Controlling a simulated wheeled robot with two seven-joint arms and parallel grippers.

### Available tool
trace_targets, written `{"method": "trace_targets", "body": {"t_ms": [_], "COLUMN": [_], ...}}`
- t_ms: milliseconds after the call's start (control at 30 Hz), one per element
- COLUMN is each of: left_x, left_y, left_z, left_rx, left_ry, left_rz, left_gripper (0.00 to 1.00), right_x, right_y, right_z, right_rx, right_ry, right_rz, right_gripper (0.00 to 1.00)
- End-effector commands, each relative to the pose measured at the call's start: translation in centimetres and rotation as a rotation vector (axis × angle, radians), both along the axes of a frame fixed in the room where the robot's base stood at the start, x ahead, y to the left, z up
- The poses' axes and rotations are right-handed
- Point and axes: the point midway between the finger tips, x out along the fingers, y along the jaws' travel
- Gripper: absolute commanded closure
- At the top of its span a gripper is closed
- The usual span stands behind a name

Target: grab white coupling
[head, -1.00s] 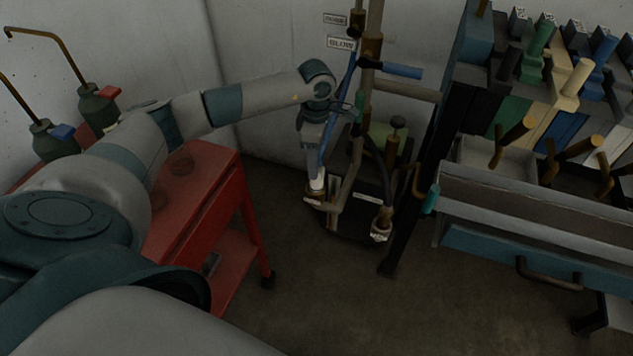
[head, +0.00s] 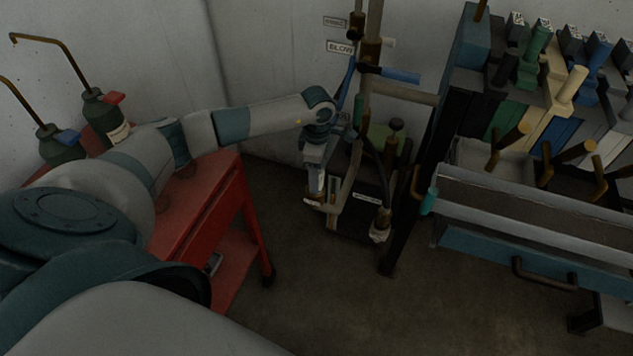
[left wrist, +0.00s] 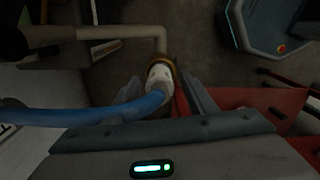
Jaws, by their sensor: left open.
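The white coupling (left wrist: 159,78) sits on the end of a blue hose (left wrist: 85,112), at a brass fitting (left wrist: 163,62) on a pale pipe. In the left wrist view it lies between the two fingers of my left gripper (left wrist: 164,92), which are open on either side of it. I cannot tell whether either finger touches it. In the head view my left gripper (head: 315,196) is low at the pipe stand, and it largely hides the coupling and the lower hose. My right gripper is in neither view.
A second whitish fitting (head: 379,236) is at the stand's lower right. A red cart (head: 205,205) with dark green oil cans (head: 103,117) is on the left. A rack with a grey trough (head: 530,205) and coloured handles is on the right. The floor in front is clear.

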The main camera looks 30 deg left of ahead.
Motion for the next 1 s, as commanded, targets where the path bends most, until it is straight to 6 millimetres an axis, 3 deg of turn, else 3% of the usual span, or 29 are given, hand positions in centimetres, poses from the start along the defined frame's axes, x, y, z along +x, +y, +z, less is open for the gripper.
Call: {"method": "trace_targets", "body": {"t_ms": [167, 500, 700, 1000], "left_x": [0.0, 0.0, 0.0, 0.0], "left_y": [0.0, 0.0, 0.0, 0.0], "left_z": [-0.2, -0.2, -0.2, -0.1], "left_rx": [0.000, 0.000, 0.000, -0.001], "left_ry": [0.000, 0.000, 0.000, -0.001], "left_rz": [0.000, -0.001, -0.001, -0.001], "left_gripper": [0.49, 0.49, 0.97, 1.00], "right_x": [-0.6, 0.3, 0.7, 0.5], "right_y": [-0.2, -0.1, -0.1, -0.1], "right_z": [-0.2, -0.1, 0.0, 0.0], "right_rx": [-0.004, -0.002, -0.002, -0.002], "right_ry": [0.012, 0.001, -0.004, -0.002], "right_rz": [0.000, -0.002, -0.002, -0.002], "right_gripper": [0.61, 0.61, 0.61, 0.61]}}
